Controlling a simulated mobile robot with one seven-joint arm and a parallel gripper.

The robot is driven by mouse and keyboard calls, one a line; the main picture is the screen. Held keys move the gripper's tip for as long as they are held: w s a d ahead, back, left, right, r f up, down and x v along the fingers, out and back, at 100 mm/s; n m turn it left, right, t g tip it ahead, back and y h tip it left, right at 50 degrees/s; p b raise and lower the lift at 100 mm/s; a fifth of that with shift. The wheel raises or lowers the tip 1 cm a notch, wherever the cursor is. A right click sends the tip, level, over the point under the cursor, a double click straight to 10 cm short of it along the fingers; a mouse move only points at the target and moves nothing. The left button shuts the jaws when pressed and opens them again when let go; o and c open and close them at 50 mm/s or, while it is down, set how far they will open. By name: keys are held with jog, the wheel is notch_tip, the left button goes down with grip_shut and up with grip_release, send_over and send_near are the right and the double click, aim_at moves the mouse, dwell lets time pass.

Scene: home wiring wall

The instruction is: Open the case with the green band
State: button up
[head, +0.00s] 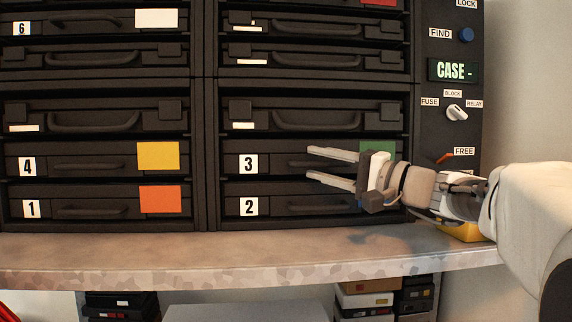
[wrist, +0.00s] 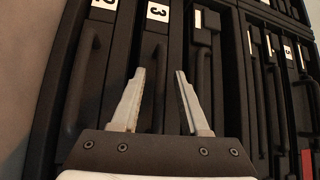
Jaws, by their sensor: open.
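The case with the green band (head: 378,148) is the black case labelled 3 (head: 283,164), shut in its slot in the right column. My gripper hides part of its green band. My gripper (head: 308,162) is open and empty in front of this case, fingers pointing left in the head view. In the wrist view, my gripper (wrist: 160,73) has one finger on each side of the slim handle of case 3 (wrist: 157,85). I cannot tell whether the fingers touch it.
Case 2 (head: 283,207) lies directly below, case 4 (head: 90,163) with a yellow band and case 1 (head: 90,207) with an orange band to the left. A side panel (head: 452,110) has a FUSE/BLOCK/RELAY knob (head: 456,112) and an orange lever (head: 445,158) near FREE. A ledge (head: 200,255) runs below.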

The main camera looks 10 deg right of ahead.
jog(key=shift+c, duration=0.2)
grip_shut()
dwell(1.1)
